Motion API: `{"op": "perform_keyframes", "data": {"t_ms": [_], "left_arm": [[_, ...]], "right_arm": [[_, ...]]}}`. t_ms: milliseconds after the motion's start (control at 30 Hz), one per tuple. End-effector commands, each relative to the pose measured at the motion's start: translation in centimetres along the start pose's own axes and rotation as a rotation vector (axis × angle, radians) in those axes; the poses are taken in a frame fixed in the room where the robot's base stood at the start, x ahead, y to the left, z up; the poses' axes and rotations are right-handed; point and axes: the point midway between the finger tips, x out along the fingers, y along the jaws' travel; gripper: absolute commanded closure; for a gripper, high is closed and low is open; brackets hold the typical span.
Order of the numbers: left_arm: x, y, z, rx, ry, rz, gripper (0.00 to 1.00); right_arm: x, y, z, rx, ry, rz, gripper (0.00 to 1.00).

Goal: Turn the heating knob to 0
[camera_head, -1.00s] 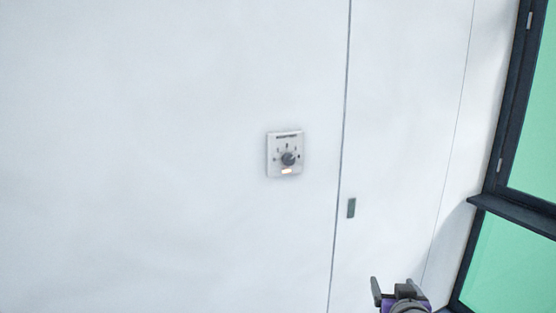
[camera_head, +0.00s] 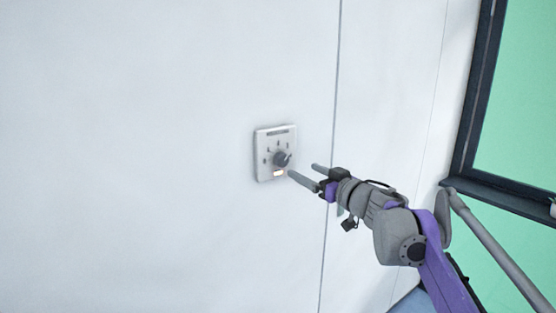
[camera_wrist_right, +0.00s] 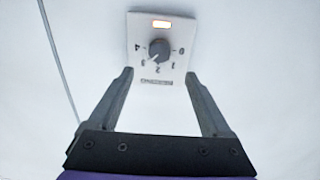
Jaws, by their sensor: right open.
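The heating knob (camera_head: 282,159) is a small dark grey dial on a pale square wall plate (camera_head: 263,150). In the right wrist view the knob (camera_wrist_right: 159,48) sits among printed numbers, with 0 at the right and 4 at the left, and the plate (camera_wrist_right: 140,30) appears upside down. The knob's mark seems to point down and left, near 3. My right gripper (camera_head: 303,173) is open and empty, just right of the plate. In the right wrist view its fingertips (camera_wrist_right: 158,73) stand apart, short of the knob. My left gripper is not in view.
A lit orange-white indicator (camera_wrist_right: 161,24) is on the plate. The white wall (camera_head: 130,150) around it is bare, with a vertical seam (camera_head: 333,100) to the right. A dark-framed window (camera_head: 468,120) with green panes stands at the far right.

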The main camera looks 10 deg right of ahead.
Motion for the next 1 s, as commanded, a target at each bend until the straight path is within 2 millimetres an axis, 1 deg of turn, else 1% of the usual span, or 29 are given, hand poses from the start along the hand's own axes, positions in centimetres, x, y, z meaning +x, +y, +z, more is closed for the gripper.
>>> {"op": "perform_keyframes", "data": {"t_ms": [167,400,500,600,700,967,1000], "left_arm": [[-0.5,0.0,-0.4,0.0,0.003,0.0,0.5],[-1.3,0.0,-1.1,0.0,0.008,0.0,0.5],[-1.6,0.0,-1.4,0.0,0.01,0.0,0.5],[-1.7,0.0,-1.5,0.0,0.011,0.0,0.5],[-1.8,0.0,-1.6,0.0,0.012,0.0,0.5],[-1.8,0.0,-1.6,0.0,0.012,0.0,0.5],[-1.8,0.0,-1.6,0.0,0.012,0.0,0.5]], "right_arm": [[2.8,-0.1,-0.1,0.0,0.001,-0.003,0.17],[7.4,-0.1,-0.2,-0.001,0.002,-0.001,0.17],[8.8,0.0,-0.2,0.0,0.002,0.001,0.17],[9.7,0.0,-0.2,0.0,0.002,0.001,0.17],[10.2,0.0,-0.1,0.0,0.002,0.001,0.17],[10.3,0.0,0.0,-0.001,0.001,0.002,0.17],[10.3,0.0,0.0,-0.001,0.001,0.002,0.21]]}}
